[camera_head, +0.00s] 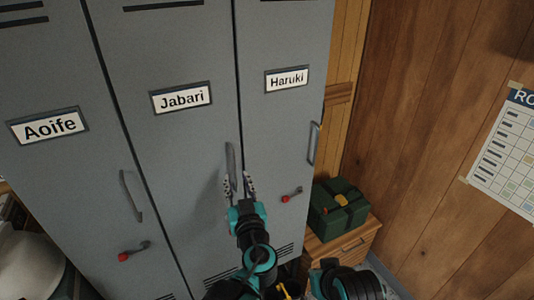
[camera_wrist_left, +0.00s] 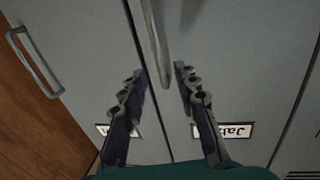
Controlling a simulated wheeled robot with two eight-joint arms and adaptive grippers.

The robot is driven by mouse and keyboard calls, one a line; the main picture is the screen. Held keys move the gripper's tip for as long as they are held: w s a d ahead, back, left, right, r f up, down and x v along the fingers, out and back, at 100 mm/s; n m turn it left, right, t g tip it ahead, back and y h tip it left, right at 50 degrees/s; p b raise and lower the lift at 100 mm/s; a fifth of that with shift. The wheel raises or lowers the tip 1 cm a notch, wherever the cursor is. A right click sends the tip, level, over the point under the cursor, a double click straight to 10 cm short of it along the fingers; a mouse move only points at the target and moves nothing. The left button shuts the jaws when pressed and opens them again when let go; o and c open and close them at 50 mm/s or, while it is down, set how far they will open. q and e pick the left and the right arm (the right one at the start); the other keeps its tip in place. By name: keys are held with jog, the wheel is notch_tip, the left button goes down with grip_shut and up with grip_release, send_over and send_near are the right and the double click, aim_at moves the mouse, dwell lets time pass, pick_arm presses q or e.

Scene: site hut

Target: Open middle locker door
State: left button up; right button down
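The middle locker door (camera_head: 170,150) is grey, labelled "Jabari", and looks shut. Its upright bar handle (camera_head: 231,160) is near the door's right edge. My left gripper (camera_head: 239,186) is in front of the lower part of this handle, with its fingers apart. In the left wrist view, which is upside down, the open fingers (camera_wrist_left: 158,82) point towards the handle (camera_wrist_left: 158,40), which lies in line with the gap between them. Whether they touch it, I cannot tell. The "Jabari" label (camera_wrist_left: 235,130) shows beside one finger. My right gripper is not in view.
The "Aoife" locker (camera_head: 50,170) is on the left and the "Haruki" locker (camera_head: 285,120) on the right; each has a handle and a red-knobbed latch. A green box (camera_head: 337,222) sits on a wooden cabinet (camera_head: 350,243) at right. A wooden wall (camera_head: 420,120) stands beyond.

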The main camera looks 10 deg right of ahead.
aim_at(234, 166)
pick_arm(q)
jog(key=w, duration=0.2)
jog(key=w+b, duration=0.1)
jog(key=w, duration=0.4)
jog(key=shift+a, duration=0.3)
jog(key=shift+w+a+b, duration=0.1)
jog(key=shift+w+b, duration=0.2)
jog(key=shift+w, duration=0.05)
jog(key=shift+r, duration=0.1)
grip_shut()
